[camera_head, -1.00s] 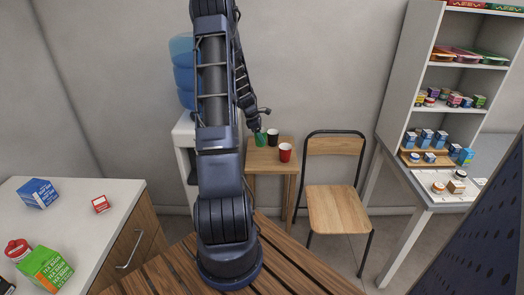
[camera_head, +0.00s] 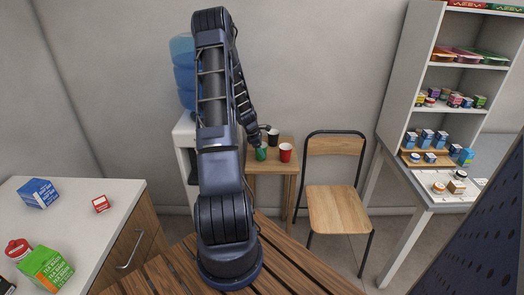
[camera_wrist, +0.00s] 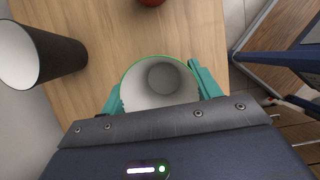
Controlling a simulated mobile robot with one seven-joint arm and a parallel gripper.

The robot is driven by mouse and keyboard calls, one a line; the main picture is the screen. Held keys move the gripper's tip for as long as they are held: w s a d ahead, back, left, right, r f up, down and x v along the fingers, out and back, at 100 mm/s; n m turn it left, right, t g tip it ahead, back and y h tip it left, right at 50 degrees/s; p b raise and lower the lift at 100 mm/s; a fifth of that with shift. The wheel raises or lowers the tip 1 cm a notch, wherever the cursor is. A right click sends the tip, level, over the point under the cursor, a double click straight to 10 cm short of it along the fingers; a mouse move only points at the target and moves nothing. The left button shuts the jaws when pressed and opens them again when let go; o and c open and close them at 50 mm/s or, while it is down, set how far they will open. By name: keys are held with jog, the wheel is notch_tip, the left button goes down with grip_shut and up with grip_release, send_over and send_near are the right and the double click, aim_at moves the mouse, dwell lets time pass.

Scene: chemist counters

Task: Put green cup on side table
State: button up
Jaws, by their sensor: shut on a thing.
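The green cup (camera_head: 261,154) is at the small wooden side table (camera_head: 284,169), left of a red cup (camera_head: 286,152) and in front of a black cup (camera_head: 273,137). In the wrist view I look into the green cup's white inside (camera_wrist: 160,82); it looks upright. My gripper (camera_wrist: 160,92) has its teal fingers on both sides of the cup and is shut on it. The cup is over the side table's wooden top (camera_wrist: 105,95) in the wrist view. I cannot tell whether its base touches the top.
In the wrist view the black cup (camera_wrist: 38,55) is close on the left and the red cup (camera_wrist: 152,2) shows at the top edge. A wooden chair (camera_head: 337,205) stands right of the side table. A water dispenser (camera_head: 184,135) stands to its left.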

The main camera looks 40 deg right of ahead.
jog(key=shift+f, duration=0.15)
jog(key=o, duration=0.9)
jog(key=shift+o, duration=0.2)
jog(key=v, duration=0.8)
jog(key=shift+d, duration=0.1)
